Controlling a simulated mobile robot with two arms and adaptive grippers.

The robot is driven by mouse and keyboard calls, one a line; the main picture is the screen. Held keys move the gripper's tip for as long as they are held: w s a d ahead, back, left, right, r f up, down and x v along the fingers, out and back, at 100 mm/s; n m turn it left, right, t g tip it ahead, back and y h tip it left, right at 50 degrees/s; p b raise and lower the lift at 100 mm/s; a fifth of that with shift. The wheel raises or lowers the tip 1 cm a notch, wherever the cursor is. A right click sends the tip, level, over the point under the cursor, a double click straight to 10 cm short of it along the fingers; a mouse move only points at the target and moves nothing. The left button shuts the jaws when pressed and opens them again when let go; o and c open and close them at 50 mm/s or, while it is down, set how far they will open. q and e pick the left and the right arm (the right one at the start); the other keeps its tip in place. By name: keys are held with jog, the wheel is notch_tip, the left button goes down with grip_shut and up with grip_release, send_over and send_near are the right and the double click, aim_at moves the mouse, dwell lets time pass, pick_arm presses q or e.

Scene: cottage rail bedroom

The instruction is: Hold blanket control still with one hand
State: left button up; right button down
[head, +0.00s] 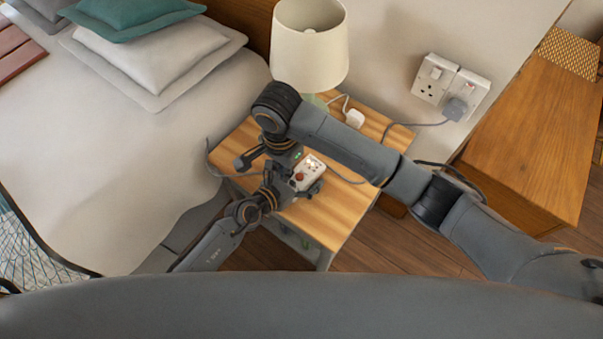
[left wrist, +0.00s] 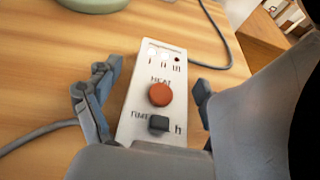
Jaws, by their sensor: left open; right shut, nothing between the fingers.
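The blanket control (head: 308,172) is a small white box on the wooden bedside table. In the left wrist view the control (left wrist: 157,95) shows a round red knob marked HEAT, a dark switch below it and small indicators at its far end. My left gripper (head: 293,188) is open around it, one finger on each side; in the left wrist view the left gripper (left wrist: 150,88) shows gaps beside the control. My right gripper (head: 246,160) is shut and empty, left of the control; its tips are partly hidden by my arms.
The bedside table (head: 325,222) also holds a lamp (head: 310,45) and a white plug (head: 355,118). Grey cables run across the tabletop. The bed (head: 90,170) is close on the left. Wall sockets (head: 450,88) and a wooden cabinet (head: 535,135) are on the right.

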pick_arm(q)
jog(key=v, duration=1.2)
